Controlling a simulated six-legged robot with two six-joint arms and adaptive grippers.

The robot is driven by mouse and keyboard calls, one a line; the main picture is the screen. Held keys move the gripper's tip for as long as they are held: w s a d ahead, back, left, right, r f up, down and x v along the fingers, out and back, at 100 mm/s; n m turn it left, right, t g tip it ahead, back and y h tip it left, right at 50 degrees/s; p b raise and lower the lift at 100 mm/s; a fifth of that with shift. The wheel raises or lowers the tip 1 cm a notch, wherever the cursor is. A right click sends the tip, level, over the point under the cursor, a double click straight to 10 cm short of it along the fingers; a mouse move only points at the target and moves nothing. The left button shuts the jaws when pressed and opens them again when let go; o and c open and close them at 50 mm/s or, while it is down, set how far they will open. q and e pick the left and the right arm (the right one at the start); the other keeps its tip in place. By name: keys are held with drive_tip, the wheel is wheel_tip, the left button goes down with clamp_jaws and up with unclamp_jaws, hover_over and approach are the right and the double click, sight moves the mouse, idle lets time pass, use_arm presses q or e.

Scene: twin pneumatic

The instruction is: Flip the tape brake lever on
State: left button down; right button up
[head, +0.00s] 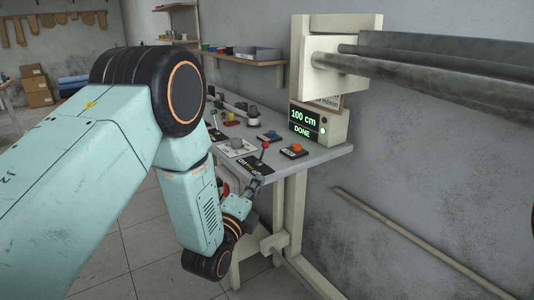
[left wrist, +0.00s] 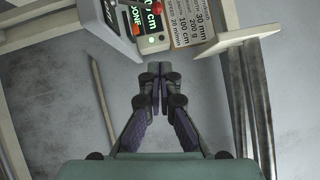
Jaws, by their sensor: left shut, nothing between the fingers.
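A lever with a red knob (head: 265,146) rises from a black lettered plate (head: 257,166) near the front edge of the grey control table; its lettering is too small to read surely, so I cannot confirm it is the tape brake lever. A red knob (left wrist: 157,5) shows at the top edge of the left wrist view. My left gripper (head: 256,183) is just in front of the table edge, below and apart from the lever. In the left wrist view its fingers (left wrist: 158,75) are shut together, with nothing between them. My right gripper is not in view.
A display box (head: 318,122) reads "100 cm DONE" at the back. Long metal bars (head: 430,62) jut out on the right.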

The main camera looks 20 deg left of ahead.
use_arm(q)
drive_tip(key=b, duration=0.1)
approach(268, 145)
drive_tip(key=w+d+f, duration=0.1)
drive_tip(key=w+d, duration=0.2)
drive_tip(key=w+a, duration=0.1)
drive_tip(key=w+a+r, duration=0.1)
drive_tip(key=w, duration=0.1)
drive_tip(key=shift+w+b, duration=0.1)
drive_tip(key=shift+b, duration=0.2)
drive_tip(key=shift+r, duration=0.1)
drive_tip(key=shift+w+a+r+n+p, duration=0.1)
drive_tip(key=shift+a+n+p, duration=0.1)
drive_tip(key=shift+n+p, duration=0.15)
drive_tip(key=shift+r, duration=0.2)
